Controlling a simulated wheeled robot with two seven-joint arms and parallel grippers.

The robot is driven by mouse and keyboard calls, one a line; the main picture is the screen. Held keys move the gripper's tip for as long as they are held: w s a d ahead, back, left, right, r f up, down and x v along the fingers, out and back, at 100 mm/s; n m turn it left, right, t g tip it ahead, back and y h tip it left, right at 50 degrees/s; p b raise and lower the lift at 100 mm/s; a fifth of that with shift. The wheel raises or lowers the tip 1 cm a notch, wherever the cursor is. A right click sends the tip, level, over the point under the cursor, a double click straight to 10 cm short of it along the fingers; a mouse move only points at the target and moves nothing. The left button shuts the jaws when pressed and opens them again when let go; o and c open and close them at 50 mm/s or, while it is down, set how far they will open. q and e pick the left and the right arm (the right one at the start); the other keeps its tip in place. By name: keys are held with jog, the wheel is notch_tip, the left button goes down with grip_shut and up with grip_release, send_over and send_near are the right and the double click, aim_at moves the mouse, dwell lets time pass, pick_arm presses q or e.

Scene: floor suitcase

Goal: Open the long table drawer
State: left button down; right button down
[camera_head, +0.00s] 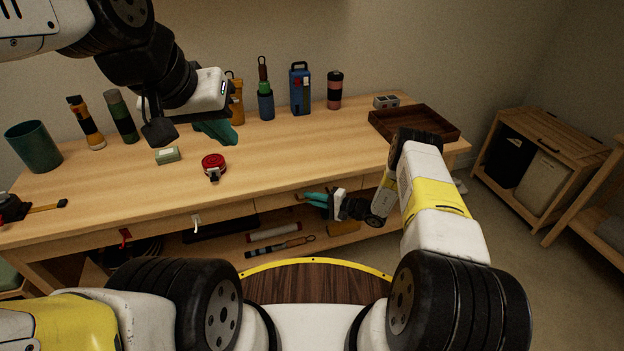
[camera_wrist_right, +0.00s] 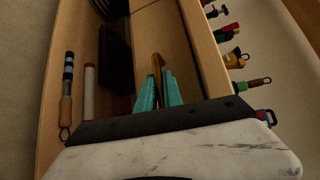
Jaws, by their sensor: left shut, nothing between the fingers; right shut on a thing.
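The wooden table (camera_head: 285,155) has a long drawer (camera_head: 272,203) in its front, below the top. The drawer front looks about flush with the table; I cannot tell whether there is a small gap. My right gripper (camera_head: 312,199) is at the drawer front, its teal fingers closed around the brass-coloured handle (camera_wrist_right: 156,66) in the right wrist view. In the head view the fingers mostly hide the handle. My left gripper (camera_head: 218,132) is shut and empty above the back of the tabletop, apart from the drawer.
On the tabletop are a red tape measure (camera_head: 213,166), a green box (camera_head: 167,155), a brown tray (camera_head: 415,123) and several bottles and tools along the back. A lower shelf (camera_head: 325,232) holds a red-capped roll and a striped tool. A wooden cabinet (camera_head: 540,160) stands at right.

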dwell(0.8)
jog(key=s+d, duration=0.4)
jog(key=s, duration=0.9)
jog(key=s+d, duration=0.5)
jog(key=s, duration=0.9)
jog(key=shift+s, duration=0.1)
jog(key=c, duration=1.8)
grip_release()
jog(key=shift+o, duration=0.2)
jog(key=v, duration=0.7)
jog(key=shift+s+d, duration=0.2)
jog(key=shift+d, duration=0.15)
jog(key=shift+r, duration=0.1)
